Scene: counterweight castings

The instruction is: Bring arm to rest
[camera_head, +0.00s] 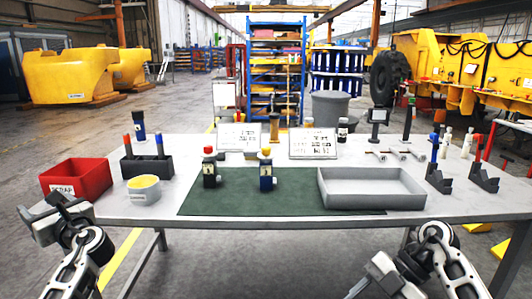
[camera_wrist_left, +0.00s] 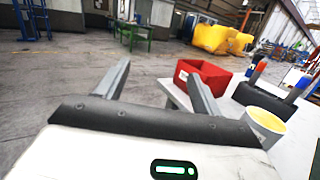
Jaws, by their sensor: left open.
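My left gripper (camera_head: 38,208) is at the left front corner of the table, beside the red scrap bin. In the left wrist view its two fingers (camera_wrist_left: 157,85) stand wide apart with nothing between them. My right arm is folded low at the front right, and its gripper (camera_head: 374,281) is below the table's front edge. How its fingers stand is unclear. The table (camera_head: 290,222) carries a green mat (camera_head: 230,199) with two small dark bottles, one with a red cap (camera_head: 210,168) and one with a yellow cap (camera_head: 266,169).
The red bin (camera_head: 76,178) and a yellow-filled tub (camera_head: 144,190) are nearest my left gripper; the bin also shows in the left wrist view (camera_wrist_left: 203,82). A grey tray (camera_head: 372,204) lies right of centre. Dark holders (camera_head: 484,180) stand at the right. Floor left of the table is clear.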

